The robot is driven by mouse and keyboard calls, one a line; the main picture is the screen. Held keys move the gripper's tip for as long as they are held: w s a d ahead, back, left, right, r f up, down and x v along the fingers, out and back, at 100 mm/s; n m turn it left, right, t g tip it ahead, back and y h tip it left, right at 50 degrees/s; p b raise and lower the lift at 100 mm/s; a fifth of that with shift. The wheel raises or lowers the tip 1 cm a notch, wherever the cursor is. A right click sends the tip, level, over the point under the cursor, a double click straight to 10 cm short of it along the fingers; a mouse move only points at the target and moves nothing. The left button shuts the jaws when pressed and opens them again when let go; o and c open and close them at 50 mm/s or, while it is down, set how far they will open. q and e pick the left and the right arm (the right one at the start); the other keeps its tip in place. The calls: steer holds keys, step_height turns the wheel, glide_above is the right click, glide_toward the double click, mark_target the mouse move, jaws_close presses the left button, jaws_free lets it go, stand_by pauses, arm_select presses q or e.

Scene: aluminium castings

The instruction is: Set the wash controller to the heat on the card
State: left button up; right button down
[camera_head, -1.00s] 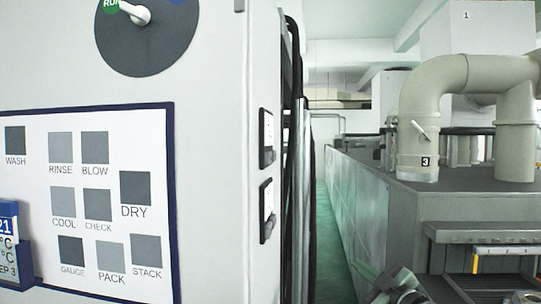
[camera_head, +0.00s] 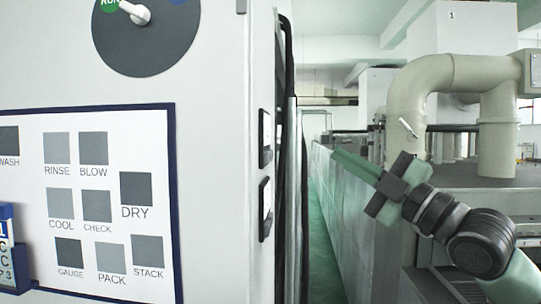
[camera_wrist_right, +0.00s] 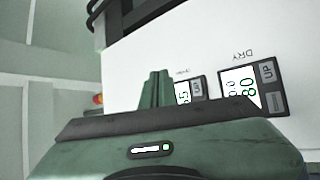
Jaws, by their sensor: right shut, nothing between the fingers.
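Two small controller units, an upper one (camera_head: 265,138) and a lower one (camera_head: 265,207), sit edge-on on the cabinet's right side in the head view. The right wrist view shows them upside down: one labelled DRY (camera_wrist_right: 250,90) with an UP button, and a smaller one (camera_wrist_right: 188,90) whose label is too small to read. The card (camera_head: 7,240) stands in a blue holder at the left edge, mostly cut off. My right gripper (camera_head: 338,155) is shut and empty, right of the cabinet and apart from the units. In the wrist view its fingers (camera_wrist_right: 155,90) show beside the smaller unit. My left gripper is out of view.
The cabinet front carries a dark dial (camera_head: 146,38) and a blue-framed board (camera_head: 135,125) of labelled grey squares. Dark cables (camera_head: 290,140) run down the cabinet's rear edge. A green aisle (camera_head: 325,245) lies beyond. Beige ducts (camera_head: 440,75) stand on machinery at right.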

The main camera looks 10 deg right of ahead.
mark_target(271, 155)
steer(key=shift+w, duration=0.1)
steer(key=w+a+p, duration=0.1)
steer(key=w+a, duration=0.1)
steer(key=a, duration=0.6)
steer(key=shift+w+a+p, duration=0.2)
steer(key=shift+p, duration=0.2)
stand_by(1.9)
steer(key=shift+w+a, duration=0.1)
steer(key=shift+a, duration=0.3)
steer(key=shift+w+a+p, duration=0.1)
steer(key=shift+a+p, duration=0.25)
steer(key=shift+p, duration=0.05)
stand_by(0.5)
stand_by(0.3)
steer(key=shift+s+d, duration=0.25)
steer(key=shift+d, duration=0.5)
